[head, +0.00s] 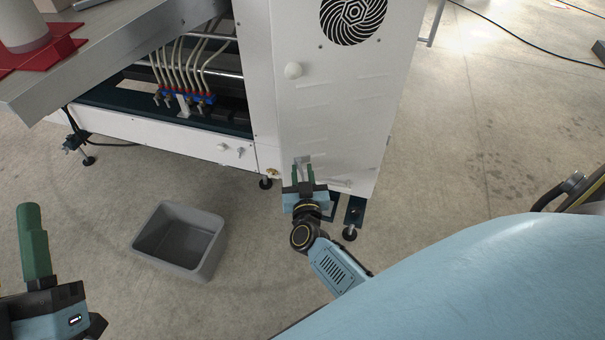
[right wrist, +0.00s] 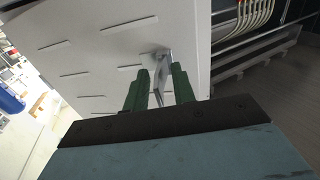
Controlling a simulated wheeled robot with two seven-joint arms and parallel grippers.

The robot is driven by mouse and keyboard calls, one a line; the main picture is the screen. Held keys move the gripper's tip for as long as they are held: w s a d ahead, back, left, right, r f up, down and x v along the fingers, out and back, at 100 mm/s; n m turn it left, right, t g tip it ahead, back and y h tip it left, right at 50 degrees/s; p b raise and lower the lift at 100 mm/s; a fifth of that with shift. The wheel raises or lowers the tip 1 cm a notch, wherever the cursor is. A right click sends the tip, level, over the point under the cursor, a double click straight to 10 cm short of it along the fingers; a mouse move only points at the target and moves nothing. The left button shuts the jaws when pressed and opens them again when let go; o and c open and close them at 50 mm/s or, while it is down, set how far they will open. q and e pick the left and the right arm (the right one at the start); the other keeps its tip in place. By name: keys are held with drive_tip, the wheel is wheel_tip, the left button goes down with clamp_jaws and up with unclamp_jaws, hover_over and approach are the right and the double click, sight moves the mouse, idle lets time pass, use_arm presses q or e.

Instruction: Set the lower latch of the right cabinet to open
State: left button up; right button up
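The right cabinet (head: 335,100) is a white upright housing with a round black fan grille. Its lower latch (head: 303,160) is a small grey metal lever low on the front face; in the right wrist view the latch (right wrist: 162,65) sticks out between my fingers. My right gripper (head: 303,174) is open at the latch, a green finger on each side. In the right wrist view my right gripper (right wrist: 160,88) shows gaps beside the lever. The lever's exact angle is partly hidden. My left gripper (head: 34,240) is at the lower left, away from the cabinet; its finger gap does not show.
A grey open bin (head: 180,238) stands on the floor left of my right arm. A metal table (head: 110,55) juts in at the upper left. The floor right of the cabinet is mostly clear.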

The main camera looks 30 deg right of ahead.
drive_tip(key=shift+c, duration=0.5)
clamp_jaws()
drive_tip(key=shift+d, duration=0.1)
drive_tip(key=shift+h, duration=0.3)
drive_tip(key=shift+w+a+m+g+h+p, duration=0.1)
drive_tip(key=shift+a+m+g+h+p, duration=0.05)
drive_tip(key=shift+m+g+h, duration=0.3)
drive_tip(key=shift+a+m+g+h+p, duration=0.15)
drive_tip(key=shift+m+g+h, duration=0.2)
drive_tip(key=shift+m+h, duration=0.2)
drive_tip(key=shift+w+a+m+g+h, duration=0.1)
drive_tip(key=shift+m+g+h, duration=0.3)
drive_tip(key=shift+h, duration=0.1)
drive_tip(key=shift+w+a+f+m+g+h+b, duration=0.1)
drive_tip(key=shift+a+m+g+h+b, duration=0.05)
drive_tip(key=shift+m+g+h+b, duration=0.6)
use_arm(q)
drive_tip(key=shift+s+r+p, duration=0.1)
drive_tip(key=shift+p, duration=0.2)
